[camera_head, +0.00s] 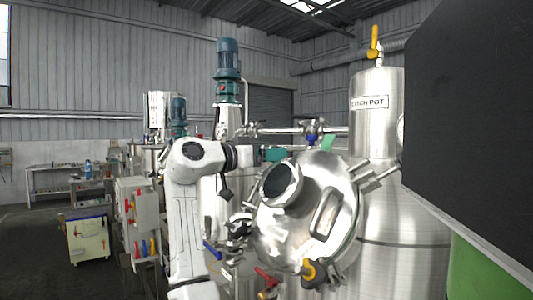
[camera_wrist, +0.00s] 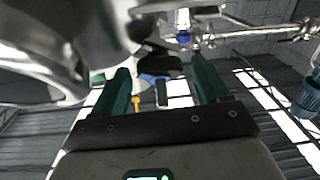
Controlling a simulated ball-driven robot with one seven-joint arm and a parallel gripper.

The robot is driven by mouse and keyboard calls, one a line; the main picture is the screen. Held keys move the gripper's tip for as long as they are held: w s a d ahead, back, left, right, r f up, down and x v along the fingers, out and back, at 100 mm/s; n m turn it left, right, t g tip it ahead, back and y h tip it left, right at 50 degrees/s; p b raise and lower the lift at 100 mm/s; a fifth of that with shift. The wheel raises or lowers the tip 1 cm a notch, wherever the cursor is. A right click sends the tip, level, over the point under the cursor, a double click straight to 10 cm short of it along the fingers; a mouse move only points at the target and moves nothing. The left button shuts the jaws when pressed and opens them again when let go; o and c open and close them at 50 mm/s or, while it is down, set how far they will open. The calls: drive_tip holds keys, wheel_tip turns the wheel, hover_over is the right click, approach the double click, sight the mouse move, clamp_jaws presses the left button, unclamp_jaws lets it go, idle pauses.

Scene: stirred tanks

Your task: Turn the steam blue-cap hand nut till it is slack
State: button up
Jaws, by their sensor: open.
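A small blue cap (camera_head: 311,138) sits on the horizontal steel pipework above the round tank lid in the head view; I take it to be the steam hand nut. In the wrist view, a blue piece (camera_wrist: 183,37) shows on the piping, just beyond the right fingertip. My gripper (camera_wrist: 160,63) is open, its two teal fingers spread, with nothing held between them. In the head view, my gripper (camera_head: 300,148) reaches in from the left near the blue cap. Whether a finger touches the cap cannot be told.
A tilted round steel lid (camera_head: 300,232) stands close below my gripper. A tall steel pot (camera_head: 376,125) is at the right, beside a large dark panel (camera_head: 465,120). A blue-handled valve (camera_head: 212,250) and a red handle (camera_head: 267,277) stick out low. Open floor lies at far left.

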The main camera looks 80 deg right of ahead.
drive_tip(key=c, duration=1)
drive_tip(key=shift+c, duration=0.2)
